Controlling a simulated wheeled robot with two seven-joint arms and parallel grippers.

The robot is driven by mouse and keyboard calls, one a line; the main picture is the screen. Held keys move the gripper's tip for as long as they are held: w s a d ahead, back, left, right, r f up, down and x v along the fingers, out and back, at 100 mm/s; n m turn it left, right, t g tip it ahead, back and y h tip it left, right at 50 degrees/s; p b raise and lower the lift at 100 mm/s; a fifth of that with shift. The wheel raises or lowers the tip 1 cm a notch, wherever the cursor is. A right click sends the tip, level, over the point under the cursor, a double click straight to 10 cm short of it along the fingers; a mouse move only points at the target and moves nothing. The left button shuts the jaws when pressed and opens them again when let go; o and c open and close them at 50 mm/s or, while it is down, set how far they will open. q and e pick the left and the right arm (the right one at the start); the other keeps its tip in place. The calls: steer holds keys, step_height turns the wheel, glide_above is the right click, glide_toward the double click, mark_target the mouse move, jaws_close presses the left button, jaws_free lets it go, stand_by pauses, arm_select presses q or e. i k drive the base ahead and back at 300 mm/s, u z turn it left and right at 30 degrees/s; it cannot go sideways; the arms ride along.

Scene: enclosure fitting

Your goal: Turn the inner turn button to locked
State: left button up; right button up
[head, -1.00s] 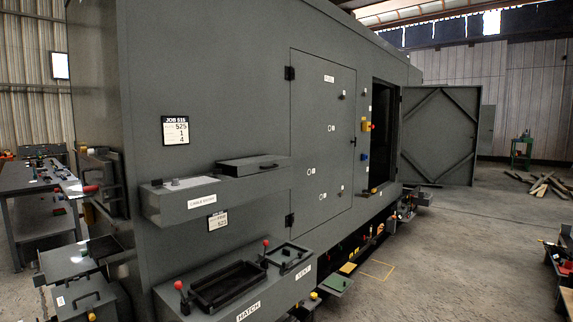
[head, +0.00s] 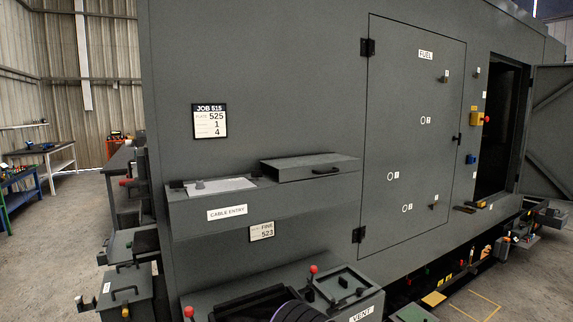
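I cannot tell which fitting is the inner turn button, and no locked mark is readable. The shut FUEL door (head: 405,150) on the grey enclosure carries a small upper catch (head: 443,78) and a small lower catch (head: 433,206). Another small dark fitting (head: 457,138) sits by the door's right edge. To the right, a yellow box with a red knob (head: 477,118) and a blue fitting (head: 471,159) are beside the dark open doorway (head: 497,130). Neither gripper is visible.
A CABLE ENTRY shelf (head: 227,212) juts from the wall. Below it are a VENT box (head: 345,290) and red-knobbed levers (head: 313,270). An open door (head: 550,130) stands at far right. Workbenches (head: 45,160) are at left.

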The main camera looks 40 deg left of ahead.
mark_target(255, 174)
steer(key=i, duration=0.2)
steer(key=u, duration=1.15)
